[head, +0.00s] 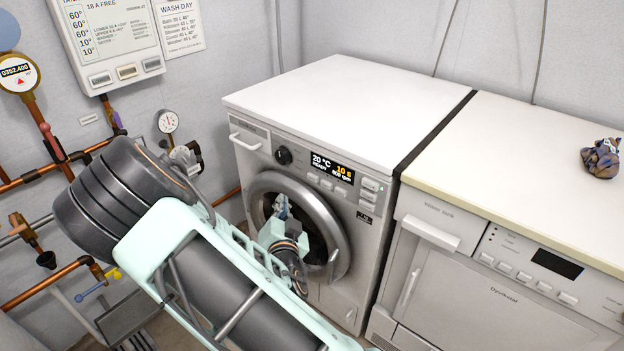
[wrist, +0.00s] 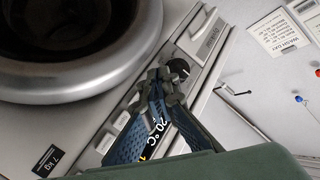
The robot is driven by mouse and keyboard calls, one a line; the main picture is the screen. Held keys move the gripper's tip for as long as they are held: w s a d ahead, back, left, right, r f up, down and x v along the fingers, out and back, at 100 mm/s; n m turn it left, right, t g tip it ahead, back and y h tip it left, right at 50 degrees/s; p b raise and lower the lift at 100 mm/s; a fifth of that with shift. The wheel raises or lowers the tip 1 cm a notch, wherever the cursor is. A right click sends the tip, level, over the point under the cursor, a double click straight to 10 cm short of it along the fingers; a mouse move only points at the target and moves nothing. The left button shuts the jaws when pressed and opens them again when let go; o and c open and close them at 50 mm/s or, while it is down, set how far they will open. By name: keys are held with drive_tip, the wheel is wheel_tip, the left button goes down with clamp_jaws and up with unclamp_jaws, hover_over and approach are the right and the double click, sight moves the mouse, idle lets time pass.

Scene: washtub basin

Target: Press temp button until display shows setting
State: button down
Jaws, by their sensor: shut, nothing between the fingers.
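The front-loading washer (head: 300,95) stands at the centre of the head view. Its dark display (head: 332,167) reads 20 °C and 10 s, with smaller text that looks like READY and 800 rpm. A row of pale buttons (head: 326,184) lies below the display; their labels are too small to read, so I cannot tell which is temp. My gripper (head: 281,204) is shut and empty, in front of the washer's upper door area. In the wrist view my gripper (wrist: 160,84) covers part of the panel between the buttons (wrist: 120,120) and the dark knob (wrist: 179,69). The display shows partly behind the fingers.
The round door (head: 335,235) bulges out below the buttons. A dryer (head: 490,265) stands to the right, with a small patterned bundle (head: 601,158) on top. A wash-day notice (head: 179,24), a wall panel (head: 113,38), gauges and copper pipes are at the left.

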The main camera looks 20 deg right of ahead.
sight(307, 178)
drive_tip(key=shift+w+d, duration=0.85)
drive_tip(key=shift+d, duration=0.3)
drive_tip(key=shift+w+d, duration=0.85)
drive_tip(key=shift+d, duration=0.35)
drive_tip(key=shift+w+d, duration=0.85)
drive_tip(key=shift+d, duration=0.3)
drive_tip(key=shift+w+d, duration=0.25)
drive_tip(key=shift+d, duration=0.1)
drive_tip(key=shift+w+d, duration=0.25)
drive_tip(key=shift+d, duration=0.1)
drive_tip(key=shift+s+a, duration=0.1)
drive_tip(key=shift+a, duration=0.05)
drive_tip(key=shift+s+a+b, duration=0.35)
drive_tip(key=shift+s+a, duration=0.05)
drive_tip(key=shift+a, duration=0.15)
drive_tip(key=shift+s+a+b, duration=0.2)
drive_tip(key=shift+s+a, duration=0.55)
drive_tip(key=shift+a, duration=0.3)
drive_tip(key=shift+s+a+b, duration=0.2)
drive_tip(key=shift+s+a, duration=0.55)
drive_tip(key=shift+a, duration=0.25)
